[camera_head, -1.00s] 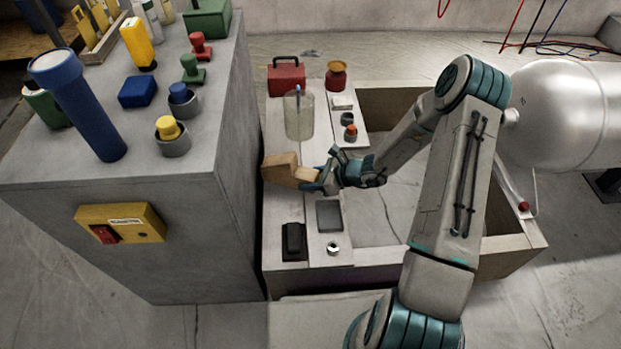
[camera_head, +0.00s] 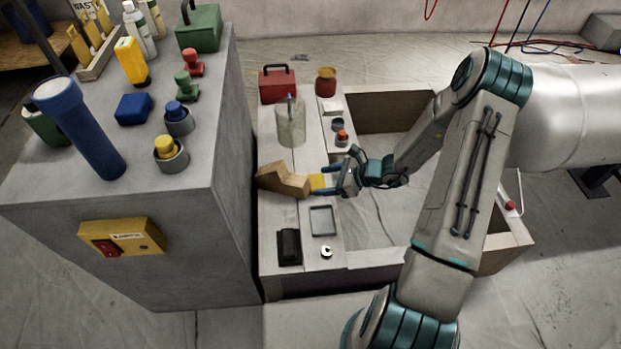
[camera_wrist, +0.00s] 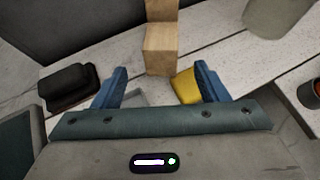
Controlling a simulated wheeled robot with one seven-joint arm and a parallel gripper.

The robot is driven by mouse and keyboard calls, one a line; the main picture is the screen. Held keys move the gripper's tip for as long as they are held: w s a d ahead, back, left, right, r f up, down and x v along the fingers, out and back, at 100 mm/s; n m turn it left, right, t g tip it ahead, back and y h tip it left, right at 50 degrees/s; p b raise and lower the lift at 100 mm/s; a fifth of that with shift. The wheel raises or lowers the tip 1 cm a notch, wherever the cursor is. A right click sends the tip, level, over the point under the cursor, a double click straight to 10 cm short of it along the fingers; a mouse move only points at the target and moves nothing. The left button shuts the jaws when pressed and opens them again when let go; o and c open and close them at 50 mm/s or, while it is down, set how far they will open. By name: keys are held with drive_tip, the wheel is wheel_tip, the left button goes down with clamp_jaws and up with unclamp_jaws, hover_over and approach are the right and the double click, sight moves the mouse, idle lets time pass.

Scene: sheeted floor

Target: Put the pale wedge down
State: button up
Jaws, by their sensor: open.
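The pale wedge, a light wooden angled block (camera_head: 284,180), rests on the pale plank top near its left edge, beside the grey cabinet. In the wrist view the wedge (camera_wrist: 160,50) stands ahead of the jaws, in line with the gap between them. My gripper (camera_head: 328,181) is open and empty, just right of the wedge and apart from it. In the wrist view the blue fingers (camera_wrist: 160,84) are spread wide. A yellow block (camera_wrist: 186,87) lies close to the right finger's inner side; it also shows in the head view (camera_head: 318,182).
A black case (camera_head: 289,247) and a shallow grey tray (camera_head: 322,207) lie in front. The grey cabinet (camera_head: 110,215) rises close on the left. An open bay lies right of the planks.

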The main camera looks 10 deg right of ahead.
drive_tip(key=s+d+r+n+g+h, duration=0.1)
drive_tip(key=s+r+n+h, duration=0.4)
drive_tip(key=s+r+n, duration=0.6)
drive_tip(key=s+d+r+n+g+h, duration=0.2)
drive_tip(key=s+r+n+h, duration=0.4)
drive_tip(key=s+r+n, duration=0.5)
drive_tip(key=shift+s+d+r+n+p, duration=0.3)
drive_tip(key=shift+d+r+p, duration=0.05)
drive_tip(key=shift+r, duration=2.25)
